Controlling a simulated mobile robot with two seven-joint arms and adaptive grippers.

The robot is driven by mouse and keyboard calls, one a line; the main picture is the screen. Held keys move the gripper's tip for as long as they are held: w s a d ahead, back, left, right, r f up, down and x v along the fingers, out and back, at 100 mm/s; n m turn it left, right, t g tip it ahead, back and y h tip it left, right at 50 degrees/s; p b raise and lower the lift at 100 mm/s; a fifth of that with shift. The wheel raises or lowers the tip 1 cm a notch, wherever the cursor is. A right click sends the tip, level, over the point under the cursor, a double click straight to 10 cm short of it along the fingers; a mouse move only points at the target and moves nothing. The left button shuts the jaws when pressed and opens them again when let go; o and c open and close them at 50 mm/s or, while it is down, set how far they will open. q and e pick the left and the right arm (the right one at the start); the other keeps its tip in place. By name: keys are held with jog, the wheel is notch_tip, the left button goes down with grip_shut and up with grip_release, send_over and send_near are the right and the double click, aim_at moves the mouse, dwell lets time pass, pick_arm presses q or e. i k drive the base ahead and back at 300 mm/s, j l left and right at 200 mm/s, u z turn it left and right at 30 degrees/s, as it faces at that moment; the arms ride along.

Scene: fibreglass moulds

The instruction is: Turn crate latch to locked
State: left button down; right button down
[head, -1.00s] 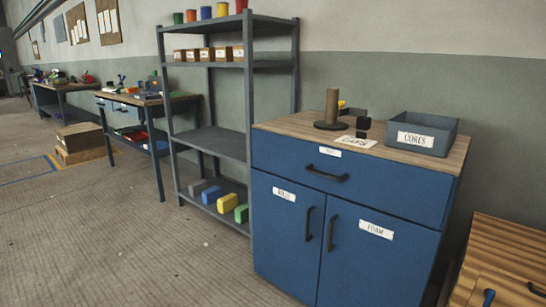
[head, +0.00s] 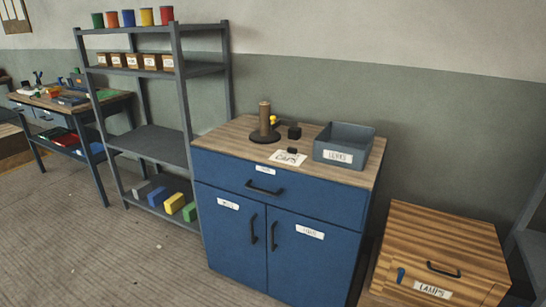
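A wooden slatted crate (head: 440,232) stands on the floor at the lower right, right of the blue cabinet. Its front has a black handle and a white label that seems to read LAMPS (head: 432,289). A small blue latch (head: 400,275) sits on the crate front, left of the handle. It looks roughly upright, but it is too small to tell whether it is locked. Neither of my grippers is in view.
The blue cabinet (head: 258,225) stands beside the crate, with a grey bin (head: 343,144), a spindle stand (head: 265,122) and a paper on top. A grey shelf rack (head: 150,142) and a workbench stand further left. Open floor (head: 100,255) lies at the front left.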

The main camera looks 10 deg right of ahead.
aim_at(401, 274)
jog(key=z, duration=1.45)
